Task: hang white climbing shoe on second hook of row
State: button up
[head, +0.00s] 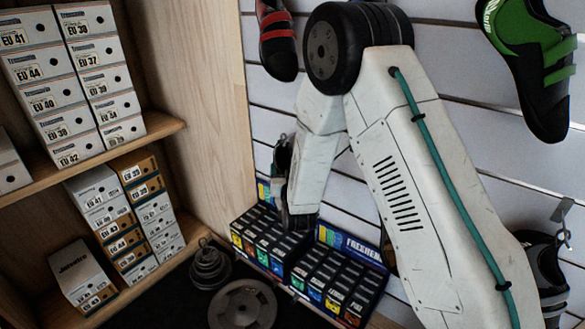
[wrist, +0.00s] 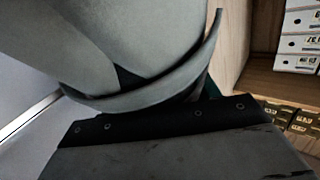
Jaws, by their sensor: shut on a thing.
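My gripper (head: 297,222) is low in front of the slatted wall, at the end of my white arm, and mostly hidden by it in the head view. In the wrist view a pale grey-white climbing shoe (wrist: 135,45) fills the upper left, very close to the camera. My gripper is shut on it; the dark riveted edge (wrist: 160,122) lies just below the shoe. In the head view a small grey and dark shoe part (head: 282,160) shows left of my forearm; I cannot tell whether it is the held shoe. A metal hook (head: 563,212) shows at the right; the rest of the row is hidden.
A red-black shoe (head: 278,45) and a green-black shoe (head: 535,70) hang higher up. A grey-black shoe (head: 548,275) hangs at lower right. Small freshener boxes (head: 310,265) stand below my gripper. A wooden shelf (head: 160,130) with shoeboxes is left; weight plates (head: 243,303) lie below.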

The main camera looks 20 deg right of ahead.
jog(key=shift+s+a, duration=0.25)
jog(key=shift+a, duration=0.1)
jog(key=shift+s+a, duration=0.5)
jog(key=shift+a, duration=0.2)
jog(key=shift+s+a, duration=0.5)
jog(key=shift+a, duration=0.15)
jog(key=s+a+r, duration=0.1)
jog(key=s+a, duration=0.4)
jog(key=a, duration=0.2)
jog(key=shift+s+a, duration=0.15)
jog(key=shift+r, duration=0.1)
